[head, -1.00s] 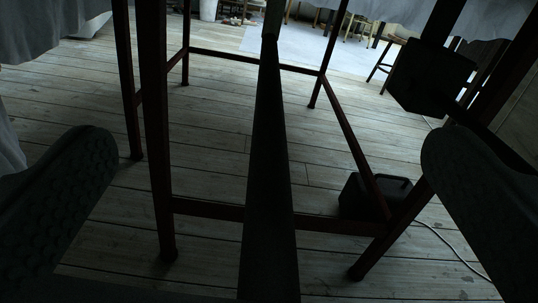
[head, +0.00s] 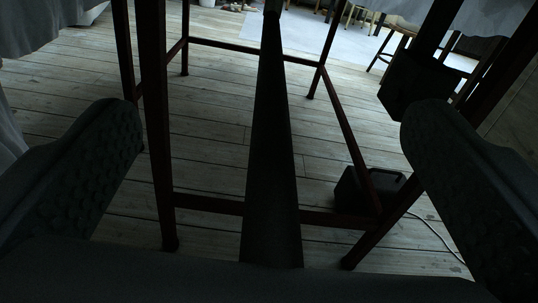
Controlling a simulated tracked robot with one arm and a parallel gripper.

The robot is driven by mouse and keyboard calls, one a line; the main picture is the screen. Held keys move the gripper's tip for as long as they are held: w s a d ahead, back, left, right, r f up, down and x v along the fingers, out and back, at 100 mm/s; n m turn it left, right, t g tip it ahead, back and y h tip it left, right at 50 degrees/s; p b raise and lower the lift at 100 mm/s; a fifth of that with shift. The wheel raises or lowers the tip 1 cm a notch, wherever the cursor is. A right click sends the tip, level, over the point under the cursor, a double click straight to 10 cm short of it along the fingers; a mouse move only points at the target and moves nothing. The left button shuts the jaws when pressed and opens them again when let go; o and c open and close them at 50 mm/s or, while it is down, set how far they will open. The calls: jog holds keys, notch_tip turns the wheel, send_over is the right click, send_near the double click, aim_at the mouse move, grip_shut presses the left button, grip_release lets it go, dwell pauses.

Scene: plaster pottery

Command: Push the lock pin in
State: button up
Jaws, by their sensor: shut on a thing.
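The two dark, studded fingers of my gripper (head: 270,125) stand at the left and right of the view with a wide gap between them. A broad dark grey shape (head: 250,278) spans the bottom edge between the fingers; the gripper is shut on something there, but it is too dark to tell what. A long dark bar (head: 270,165) runs up the middle of the gap, narrowing to the top edge. Its lower end is hidden behind the grey shape. I cannot make out a lock pin.
Dark red stand legs (head: 157,150) with crossbars (head: 205,203) surround the bar. A black box (head: 362,190) with a pale cable sits on the plank floor (head: 110,130) at right. Another dark block (head: 410,85) hangs at upper right. Pale cloth (head: 45,20) hangs at upper left.

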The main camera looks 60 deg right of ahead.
jog(key=shift+r, duration=0.25)
jog(key=o, duration=1.3)
jog(key=shift+r, duration=0.1)
jog(key=shift+s+a, duration=0.15)
jog(key=shift+a, duration=0.1)
jog(key=p+v, duration=0.3)
jog(key=v, duration=1)
jog(key=shift+s, duration=0.1)
